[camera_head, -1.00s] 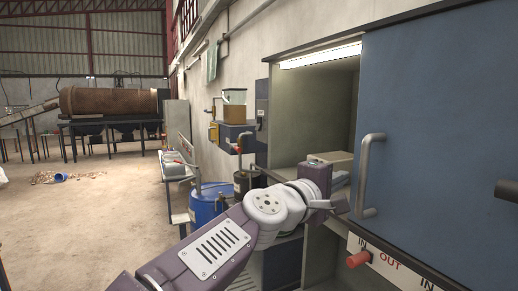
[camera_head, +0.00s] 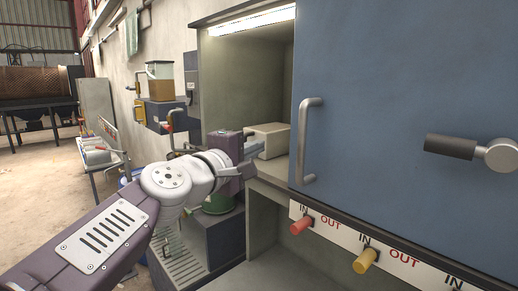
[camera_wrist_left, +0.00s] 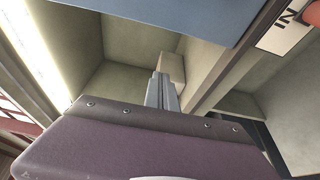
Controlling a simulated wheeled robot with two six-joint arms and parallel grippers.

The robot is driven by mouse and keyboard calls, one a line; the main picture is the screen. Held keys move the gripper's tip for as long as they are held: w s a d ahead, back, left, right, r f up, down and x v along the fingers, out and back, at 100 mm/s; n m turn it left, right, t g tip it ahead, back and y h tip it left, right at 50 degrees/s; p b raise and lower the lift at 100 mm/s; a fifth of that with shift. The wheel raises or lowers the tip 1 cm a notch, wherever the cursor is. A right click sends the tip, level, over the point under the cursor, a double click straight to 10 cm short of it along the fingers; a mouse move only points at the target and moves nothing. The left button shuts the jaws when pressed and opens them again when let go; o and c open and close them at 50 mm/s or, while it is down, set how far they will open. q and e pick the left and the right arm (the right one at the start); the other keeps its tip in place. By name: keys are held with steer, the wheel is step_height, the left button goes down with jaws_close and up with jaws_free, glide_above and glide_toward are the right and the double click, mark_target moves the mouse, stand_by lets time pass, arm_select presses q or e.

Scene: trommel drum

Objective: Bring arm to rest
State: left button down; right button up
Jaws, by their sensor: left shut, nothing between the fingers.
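My left arm reaches in from the lower left of the head view, with a purple forearm and a pale grey wrist. My left gripper (camera_head: 252,168) is shut and empty, at the front of the open lit cabinet (camera_head: 245,85). In the left wrist view the closed grey fingers (camera_wrist_left: 160,92) point into the cabinet, close to a beige box (camera_wrist_left: 171,68) there. The box also shows in the head view (camera_head: 278,140), just right of the gripper. My right gripper is out of view.
A blue sliding door (camera_head: 400,80) with a grey bar handle (camera_head: 306,140) covers the cabinet's right side. A dark lever (camera_head: 450,146) stands out at right. Red (camera_head: 301,225) and yellow (camera_head: 365,261) knobs line the front below. Open floor (camera_head: 45,190) lies left.

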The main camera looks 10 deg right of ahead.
arm_select(q)
steer(key=s+a+b, duration=0.2)
steer(key=s, duration=0.6)
steer(key=w+a+f+g+y+b, duration=0.15)
steer(key=a+f, duration=0.25)
steer(key=f, duration=0.7)
steer(key=w+a+f+g+y+b, duration=0.1)
steer(key=w+a+f+g+y, duration=0.2)
steer(key=f, duration=0.8)
steer(key=w+a+f+y+b, duration=0.15)
steer(key=a+f, duration=0.35)
steer(key=f, duration=0.5)
steer(key=s+a+f+m+g+y, duration=0.2)
steer(key=s+a+f+m+g, duration=0.2)
steer(key=s+f, duration=0.7)
steer(key=s+a+f+m+g+y, duration=0.2)
steer(key=s+a+f+m+g, duration=0.2)
steer(key=s+f, duration=0.6)
step_height(320, 180, down, 4)
steer(key=a+m, duration=0.2)
steer(key=shift+s+r+m+g+y, duration=0.25)
steer(key=shift+s+m+g+y, duration=0.05)
steer(key=shift+s+g, duration=0.05)
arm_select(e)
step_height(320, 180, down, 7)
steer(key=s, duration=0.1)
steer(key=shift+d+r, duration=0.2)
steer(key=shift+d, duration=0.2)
